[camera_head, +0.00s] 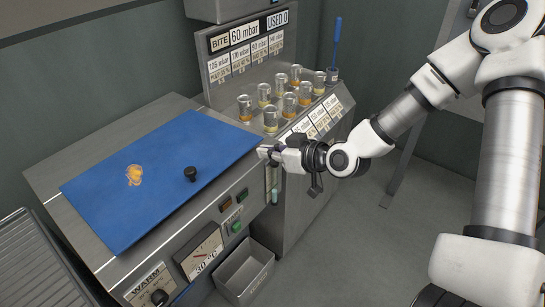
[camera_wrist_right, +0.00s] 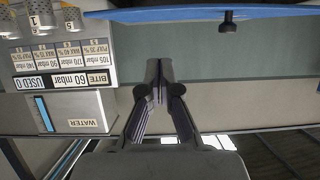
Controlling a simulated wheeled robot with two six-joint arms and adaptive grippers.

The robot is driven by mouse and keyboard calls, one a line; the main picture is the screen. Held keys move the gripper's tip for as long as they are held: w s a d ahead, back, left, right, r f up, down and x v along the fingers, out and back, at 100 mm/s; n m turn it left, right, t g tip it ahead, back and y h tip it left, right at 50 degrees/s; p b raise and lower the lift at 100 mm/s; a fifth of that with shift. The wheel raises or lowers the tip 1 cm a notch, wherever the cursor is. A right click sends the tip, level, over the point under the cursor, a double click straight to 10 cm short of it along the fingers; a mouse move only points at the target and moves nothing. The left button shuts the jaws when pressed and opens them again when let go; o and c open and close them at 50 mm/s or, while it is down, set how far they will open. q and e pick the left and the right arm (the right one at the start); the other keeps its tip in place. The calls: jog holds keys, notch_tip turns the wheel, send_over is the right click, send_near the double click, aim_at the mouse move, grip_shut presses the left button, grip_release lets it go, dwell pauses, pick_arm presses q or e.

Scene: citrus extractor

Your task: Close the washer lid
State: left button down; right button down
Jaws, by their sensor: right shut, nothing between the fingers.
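The washer lid is a flat blue panel (camera_head: 150,200) with an orange citrus mark (camera_head: 134,175) and a black knob (camera_head: 190,174) near its front edge. It lies over the top of the grey washer and looks flat; I cannot tell if a small gap is left under it. My right gripper (camera_head: 265,152) is shut and empty beside the lid's right corner, apart from the knob. In the wrist view the picture is upside down: the shut fingers (camera_wrist_right: 162,75) point toward the back wall, with the lid's blue edge (camera_wrist_right: 190,14) and knob (camera_wrist_right: 228,22) at the top. My left gripper is out of view.
Several small beakers (camera_head: 270,118) stand on the panel right of the washer, near a blue-handled brush (camera_head: 336,45). A grey bin (camera_head: 244,272) sits below the front. A dial (camera_head: 200,255) and buttons line the washer's front. The floor at right is clear.

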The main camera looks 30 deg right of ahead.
jog(key=shift+t, duration=0.4)
jog(key=x, duration=0.6)
jog(key=a+r+x, duration=0.1)
jog(key=x, duration=0.3)
jog(key=shift+w, duration=0.15)
jog(key=f, duration=0.3)
jog(key=shift+s+d+f, duration=0.25)
jog(key=shift+d, duration=0.05)
jog(key=shift+f, duration=0.15)
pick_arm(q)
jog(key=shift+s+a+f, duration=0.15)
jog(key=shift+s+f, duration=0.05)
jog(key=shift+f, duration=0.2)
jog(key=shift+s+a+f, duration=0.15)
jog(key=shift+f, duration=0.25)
pick_arm(e)
jog(key=shift+a, duration=0.15)
